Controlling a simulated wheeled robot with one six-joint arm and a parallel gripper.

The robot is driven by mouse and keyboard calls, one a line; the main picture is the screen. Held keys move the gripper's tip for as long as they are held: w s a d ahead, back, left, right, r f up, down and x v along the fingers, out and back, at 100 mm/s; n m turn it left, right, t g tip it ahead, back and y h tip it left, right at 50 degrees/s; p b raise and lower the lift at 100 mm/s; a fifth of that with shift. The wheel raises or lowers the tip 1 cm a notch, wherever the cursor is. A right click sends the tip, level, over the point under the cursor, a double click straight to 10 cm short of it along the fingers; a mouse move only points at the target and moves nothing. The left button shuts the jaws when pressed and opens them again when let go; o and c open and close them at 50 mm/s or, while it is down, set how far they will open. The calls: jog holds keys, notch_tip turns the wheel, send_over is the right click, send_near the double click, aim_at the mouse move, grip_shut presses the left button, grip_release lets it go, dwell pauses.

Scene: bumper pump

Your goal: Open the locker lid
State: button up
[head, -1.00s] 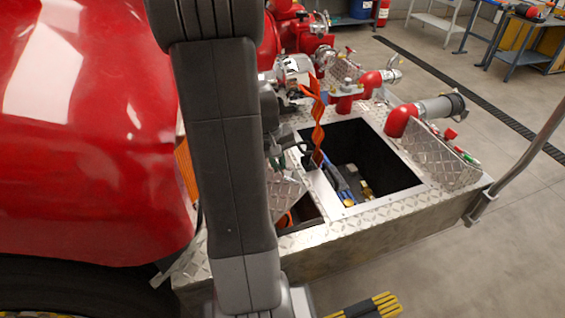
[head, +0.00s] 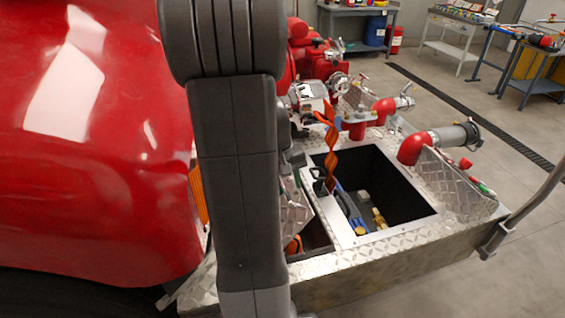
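A square locker opening (head: 432,213) with a pale metal rim is uncovered in the bumper deck. A diamond-plate panel (head: 458,188) stands tilted up along its right side. A smaller diamond-plate panel (head: 296,212) slants up at the left, beside a narrower opening. I cannot tell for sure which panel is the locker lid. An orange strap (head: 331,150) hangs at the large opening's left edge. My arm crosses the view left of the openings. Dark parts show beside the strap, but I cannot make out my gripper's fingers or whether they hold anything.
Blue and yellow fittings (head: 352,212) lie inside the large opening. Red pipes and a grey-capped outlet (head: 455,136) rise behind it. A large red body (head: 90,150) fills the left. A grey rail (head: 528,205) stands at the right.

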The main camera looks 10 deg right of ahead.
notch_tip(320, 180, up, 11)
jog(key=a, duration=0.2)
jog(key=shift+s, duration=0.2)
jog(key=shift+a, duration=0.1)
jog(key=shift+c, duration=0.2)
